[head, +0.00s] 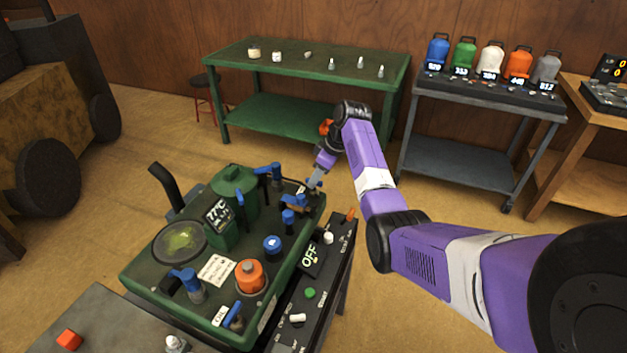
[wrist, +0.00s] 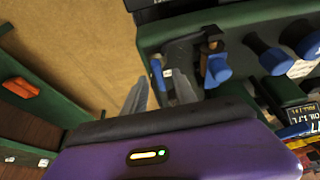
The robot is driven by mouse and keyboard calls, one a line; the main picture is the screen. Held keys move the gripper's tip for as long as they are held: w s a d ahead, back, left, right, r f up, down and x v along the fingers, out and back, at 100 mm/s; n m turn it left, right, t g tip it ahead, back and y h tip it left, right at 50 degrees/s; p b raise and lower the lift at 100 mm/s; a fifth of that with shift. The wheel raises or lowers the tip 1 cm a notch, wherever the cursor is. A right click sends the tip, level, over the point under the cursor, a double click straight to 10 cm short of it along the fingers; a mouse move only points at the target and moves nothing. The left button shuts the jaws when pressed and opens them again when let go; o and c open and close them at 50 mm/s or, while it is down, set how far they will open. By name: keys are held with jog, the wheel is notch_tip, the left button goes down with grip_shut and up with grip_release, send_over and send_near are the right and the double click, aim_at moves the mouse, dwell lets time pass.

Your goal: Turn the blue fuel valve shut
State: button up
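A small brass-coloured fitting with a blue part, which looks like the fuel valve (head: 297,203), sits at the far right corner of the green mower deck (head: 150,272). In the wrist view a brass fitting with a blue lever (wrist: 217,70) is right of my fingers. My gripper (head: 315,184) points down just above that corner. In the wrist view my gripper (wrist: 157,85) has its two grey fingers apart, with nothing clearly held. A small blue piece (wrist: 157,72) shows between the fingertips; I cannot tell whether they touch it. Which way the valve is turned is unclear.
Other blue handles (head: 186,277) and blue caps (head: 273,244), an orange cap (head: 249,274) and a green tank (head: 232,190) crowd the deck. A black panel with an OFF display (head: 310,256) is at its right. A green table (head: 300,62) stands behind; floor between is clear.

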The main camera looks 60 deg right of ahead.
jog(key=shift+x, duration=1.2)
grip_shut()
